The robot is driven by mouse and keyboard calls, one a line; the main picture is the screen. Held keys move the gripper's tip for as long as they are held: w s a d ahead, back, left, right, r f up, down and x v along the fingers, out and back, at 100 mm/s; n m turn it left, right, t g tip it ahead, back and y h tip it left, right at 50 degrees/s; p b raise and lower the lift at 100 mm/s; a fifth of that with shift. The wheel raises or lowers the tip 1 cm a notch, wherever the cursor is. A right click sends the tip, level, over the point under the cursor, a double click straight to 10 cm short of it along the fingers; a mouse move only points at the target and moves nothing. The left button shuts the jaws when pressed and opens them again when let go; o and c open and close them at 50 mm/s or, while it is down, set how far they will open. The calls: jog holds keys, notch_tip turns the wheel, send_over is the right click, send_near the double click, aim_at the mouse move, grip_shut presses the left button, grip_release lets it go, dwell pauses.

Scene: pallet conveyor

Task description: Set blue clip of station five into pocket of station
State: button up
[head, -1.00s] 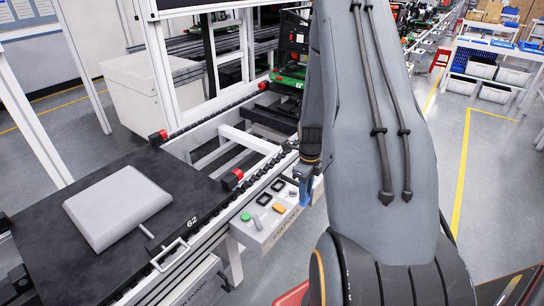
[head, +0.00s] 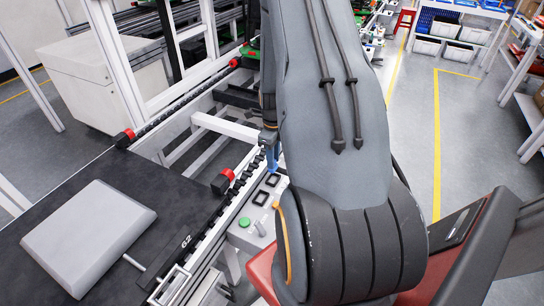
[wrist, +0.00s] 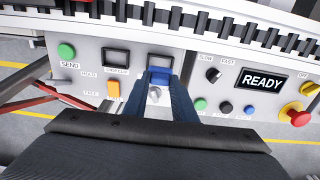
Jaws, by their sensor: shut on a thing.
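My gripper (wrist: 165,95) is shut on the blue clip (wrist: 160,75), which shows between the fingertips in the wrist view. The clip is over the right-hand of two dark square pockets (wrist: 160,61) on the station's light grey control panel (wrist: 90,75). The fingers and clip hide the lower part of that pocket. I cannot tell whether the clip is inside it or just above. The left-hand pocket (wrist: 116,57) is uncovered. In the head view my gripper (head: 273,162) is at the panel's far end, partly hidden by my arm.
The panel also carries a green button (wrist: 66,50), an orange switch (wrist: 113,90), a READY display (wrist: 263,81) and a red stop knob (wrist: 296,114). A conveyor rail (head: 205,235) runs behind it. A black pallet (head: 150,185) bears a grey block (head: 90,235).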

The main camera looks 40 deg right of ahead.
jog(key=shift+f+b, duration=1.6)
jog(key=shift+f, duration=1.25)
jog(key=o, duration=1.1)
jog(key=shift+r, duration=0.1)
jog(key=shift+r+b, duration=0.95)
jog(key=shift+r, duration=2.85)
